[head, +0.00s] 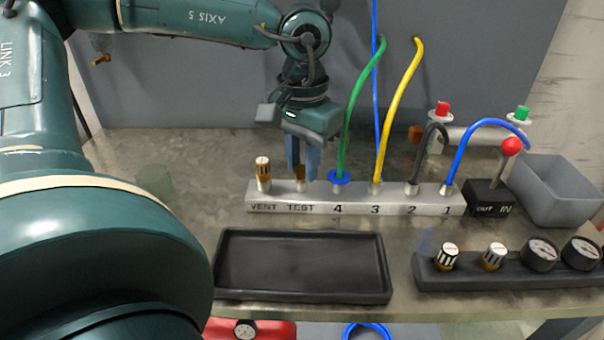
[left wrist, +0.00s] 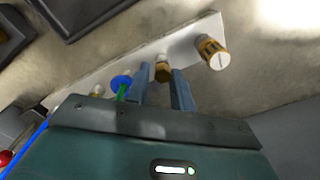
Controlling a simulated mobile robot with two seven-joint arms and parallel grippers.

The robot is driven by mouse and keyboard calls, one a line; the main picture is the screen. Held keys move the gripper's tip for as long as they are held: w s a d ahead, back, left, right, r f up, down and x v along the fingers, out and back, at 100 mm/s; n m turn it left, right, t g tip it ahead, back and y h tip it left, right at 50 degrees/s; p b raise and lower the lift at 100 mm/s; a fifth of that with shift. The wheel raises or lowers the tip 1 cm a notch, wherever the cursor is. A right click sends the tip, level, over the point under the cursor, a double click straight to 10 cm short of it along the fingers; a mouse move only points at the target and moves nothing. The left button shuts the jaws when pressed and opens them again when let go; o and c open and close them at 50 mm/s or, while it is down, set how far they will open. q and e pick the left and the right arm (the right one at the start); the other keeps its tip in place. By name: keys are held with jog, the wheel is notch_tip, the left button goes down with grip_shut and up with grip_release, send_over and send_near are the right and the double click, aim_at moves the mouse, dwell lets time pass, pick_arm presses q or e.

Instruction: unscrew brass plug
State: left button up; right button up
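The brass plug (head: 300,174) stands upright in the TEST port of the grey manifold block (head: 330,197). My left gripper (head: 303,171) points down over it, with its blue fingers apart, one on each side of the plug. The left wrist view shows the plug (left wrist: 163,71) between the two fingertips (left wrist: 162,78), with a narrow gap seeming to remain on each side. The fingers partly hide the plug in the head view. A similar brass fitting with a striped cap (head: 263,172) stands in the VENT port to the left. My right gripper is not in view.
Green (head: 357,110), yellow (head: 398,105), black and blue hoses rise from ports 4 to 1, the green one close beside my gripper. A black tray (head: 302,290) lies empty in front. A red-knobbed lever box (head: 490,196) and grey bin (head: 556,192) are right.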

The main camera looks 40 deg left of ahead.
pick_arm(q)
jog(key=shift+s, duration=0.1)
grip_shut()
jog(key=shift+f+n+b, duration=0.2)
jog(key=shift+n+b, duration=0.4)
jog(key=shift+n, duration=0.3)
jog(key=shift+n+b, duration=0.35)
jog(key=shift+n, duration=0.55)
jog(key=shift+d+r+p, duration=0.1)
jog(key=shift+r+p, duration=0.15)
jog(key=shift+p, duration=0.05)
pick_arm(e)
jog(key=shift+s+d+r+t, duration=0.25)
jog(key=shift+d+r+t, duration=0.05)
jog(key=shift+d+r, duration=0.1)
pick_arm(q)
jog(key=shift+r, duration=0.25)
jog(key=shift+r+p, duration=0.4)
jog(key=shift+p, duration=0.05)
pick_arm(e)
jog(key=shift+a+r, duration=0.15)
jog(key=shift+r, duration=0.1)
pick_arm(q)
jog(key=shift+d, duration=0.1)
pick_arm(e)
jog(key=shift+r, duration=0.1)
